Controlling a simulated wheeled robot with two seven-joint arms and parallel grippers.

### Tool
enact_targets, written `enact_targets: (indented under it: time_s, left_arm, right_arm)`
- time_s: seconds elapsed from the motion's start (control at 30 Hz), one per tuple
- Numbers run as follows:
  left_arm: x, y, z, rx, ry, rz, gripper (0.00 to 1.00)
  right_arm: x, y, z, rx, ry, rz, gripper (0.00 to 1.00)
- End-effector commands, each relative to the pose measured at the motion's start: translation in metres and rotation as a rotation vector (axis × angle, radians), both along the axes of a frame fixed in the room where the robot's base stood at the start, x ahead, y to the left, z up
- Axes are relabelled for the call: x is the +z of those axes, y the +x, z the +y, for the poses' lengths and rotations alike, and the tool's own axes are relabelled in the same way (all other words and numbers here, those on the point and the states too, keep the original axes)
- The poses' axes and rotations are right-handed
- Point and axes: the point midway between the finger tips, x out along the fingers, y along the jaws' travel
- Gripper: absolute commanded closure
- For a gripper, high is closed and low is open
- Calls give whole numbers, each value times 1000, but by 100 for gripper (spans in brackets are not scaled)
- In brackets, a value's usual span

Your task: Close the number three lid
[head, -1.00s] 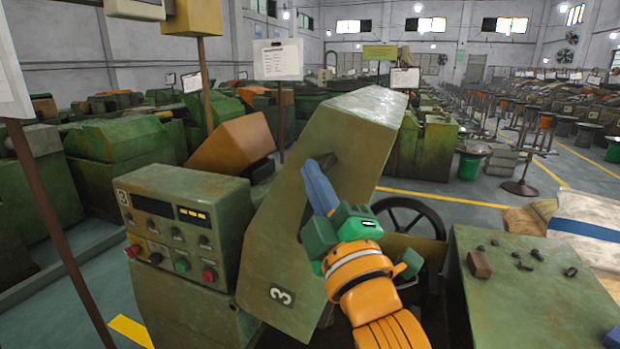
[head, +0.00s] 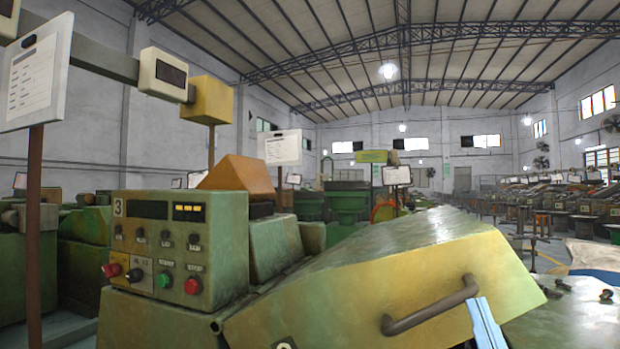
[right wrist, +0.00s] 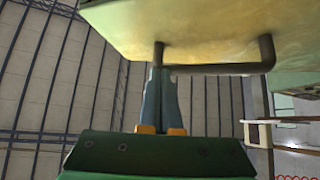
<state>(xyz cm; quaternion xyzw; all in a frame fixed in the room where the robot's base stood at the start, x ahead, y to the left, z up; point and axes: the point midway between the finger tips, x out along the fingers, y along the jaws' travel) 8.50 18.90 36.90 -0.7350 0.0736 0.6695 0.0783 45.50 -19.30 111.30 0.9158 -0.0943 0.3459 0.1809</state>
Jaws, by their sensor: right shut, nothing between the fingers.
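The number three lid (head: 390,280) is a worn green-yellow metal cover on the machine with the "3" control panel. It lies low and slopes in the head view; whether its lower edge is seated is out of frame. Its dark bar handle (head: 430,306) is on the near face. It also shows in the right wrist view, with the lid (right wrist: 200,30) above the handle (right wrist: 220,69). My right gripper (head: 484,312) is shut and empty, its blue fingers by the handle's right end. In the wrist view its fingertips (right wrist: 161,75) reach the handle's left leg; contact is unclear. My left gripper is out of view.
The control panel (head: 160,247) with knobs and buttons stands left of the lid. A sign on a post (head: 35,75) is at the far left. A surface with small dark parts (head: 606,295) lies at the right. Other machines fill the background.

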Motion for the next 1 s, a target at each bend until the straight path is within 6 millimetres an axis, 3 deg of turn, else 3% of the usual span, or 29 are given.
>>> enact_targets:
  time_s: [0.03,0.1,0.4,0.6,1.0]
  left_arm:
    - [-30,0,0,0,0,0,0]
    - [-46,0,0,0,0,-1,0]
    - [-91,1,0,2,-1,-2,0]
    - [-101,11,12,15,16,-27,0]
    - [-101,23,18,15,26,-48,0]
  right_arm:
    - [-33,-1,-4,-2,21,-5,100]
    - [-54,-2,-8,-2,15,-3,100]
    - [-113,-5,-15,0,14,-4,100]
    - [-129,-5,-15,0,13,-5,100]
    - [-131,-5,-15,0,13,-6,100]
